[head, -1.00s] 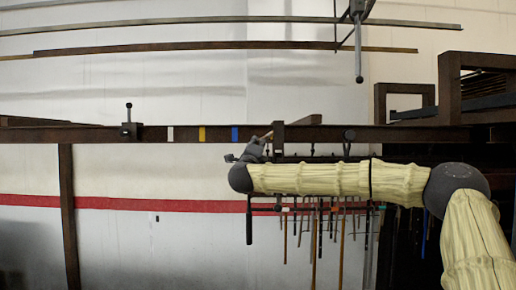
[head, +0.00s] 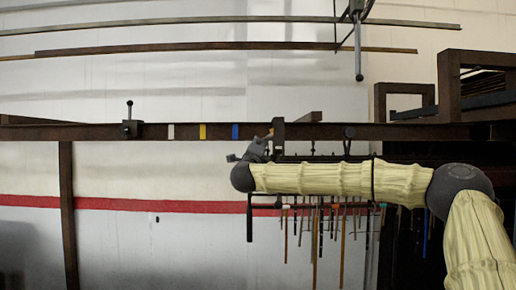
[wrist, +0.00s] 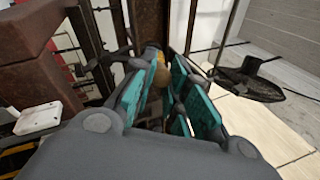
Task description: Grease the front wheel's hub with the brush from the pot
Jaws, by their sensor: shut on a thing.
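My gripper (head: 258,148) is in front of the dark rail, right of the blue mark. In the wrist view its teal-padded fingers (wrist: 167,95) are shut on a tan, rounded piece (wrist: 161,76), which looks like the end of the brush's wooden handle. The brush's bristles are hidden. I cannot make out the pot, the front wheel or its hub in either view.
The long rail (head: 100,132) crosses the head view and carries a dark clamp with a knob (head: 130,125). White, yellow and blue marks (head: 235,131) are on it. Several thin rods (head: 315,235) hang below right. A dark bracketed frame (head: 465,95) stands at right.

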